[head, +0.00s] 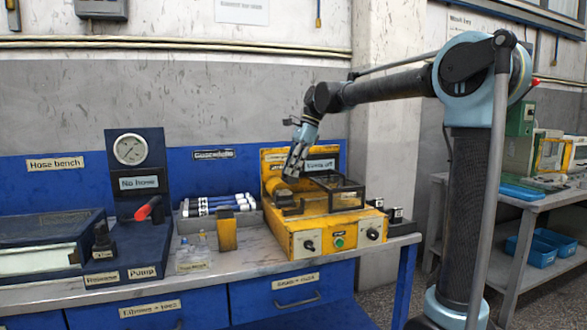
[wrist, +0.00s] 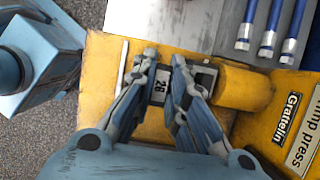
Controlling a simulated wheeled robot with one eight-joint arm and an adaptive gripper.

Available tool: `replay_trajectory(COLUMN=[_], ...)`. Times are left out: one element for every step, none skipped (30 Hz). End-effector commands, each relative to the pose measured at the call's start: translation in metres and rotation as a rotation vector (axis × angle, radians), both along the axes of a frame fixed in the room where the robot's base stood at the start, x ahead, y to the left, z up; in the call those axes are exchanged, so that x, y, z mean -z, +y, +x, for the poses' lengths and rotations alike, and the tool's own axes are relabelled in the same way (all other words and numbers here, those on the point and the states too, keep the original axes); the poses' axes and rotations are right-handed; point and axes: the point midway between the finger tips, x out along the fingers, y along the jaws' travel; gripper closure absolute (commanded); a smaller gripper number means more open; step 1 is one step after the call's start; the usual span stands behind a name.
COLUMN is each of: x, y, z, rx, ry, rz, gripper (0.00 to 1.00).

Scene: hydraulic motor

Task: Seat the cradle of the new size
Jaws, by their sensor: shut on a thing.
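My gripper (wrist: 165,58) is shut on a small dark cradle with a white label (wrist: 158,86), which seems to read 28 or 26. The cradle sits between the two fingers. In the head view my gripper (head: 293,174) points down at the left part of the yellow crimp press (head: 310,224). The press's yellow cylinder (wrist: 243,89) is right of the fingers in the wrist view, with a dark block (wrist: 206,76) at its near end. Whether the cradle touches the press cannot be told; in the head view the fingers hide it.
A dark framed guard (head: 338,190) stands on the press, right of my gripper. Small dark blocks with light tops (head: 396,214) stand at the bench's right end. Blue-and-white hoses (head: 218,203) lie left of the press, behind a yellow block (head: 227,234). A pump with gauge (head: 130,149) is farther left.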

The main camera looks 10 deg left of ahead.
Motion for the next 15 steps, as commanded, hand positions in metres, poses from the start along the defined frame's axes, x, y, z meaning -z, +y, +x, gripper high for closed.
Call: replay_trajectory(x=[0.002,0.004,0.007,0.009,0.011,0.015,0.017,0.02,0.024,0.026,0.029,0.033,0.035,0.038,0.042], y=[0.001,0.002,0.002,0.002,0.002,0.003,0.003,0.003,0.003,0.003,0.003,0.003,0.003,0.003,0.003], z=[-0.001,-0.001,-0.001,-0.001,-0.001,-0.002,-0.002,-0.002,-0.002,-0.002,-0.002,-0.002,-0.002,-0.002,-0.002], rx=[-0.002,-0.002,-0.003,-0.003,-0.003,-0.004,-0.004,-0.004,-0.005,-0.005,-0.005,-0.005,-0.005,-0.005,-0.005], ry=[0.0,0.0,0.0,0.0,0.0,-0.001,0.0,0.0,0.0,0.0,0.0,0.0,0.0,0.0,0.0], rz=[0.0,0.0,0.0,0.0,0.0,0.0,0.0,0.0,0.0,0.0,0.0,0.0,0.0,0.0,0.0], gripper=[1.0,1.0,1.0,1.0,1.0,1.0,1.0,1.0,1.0,1.0,1.0,1.0,1.0,1.0,1.0])
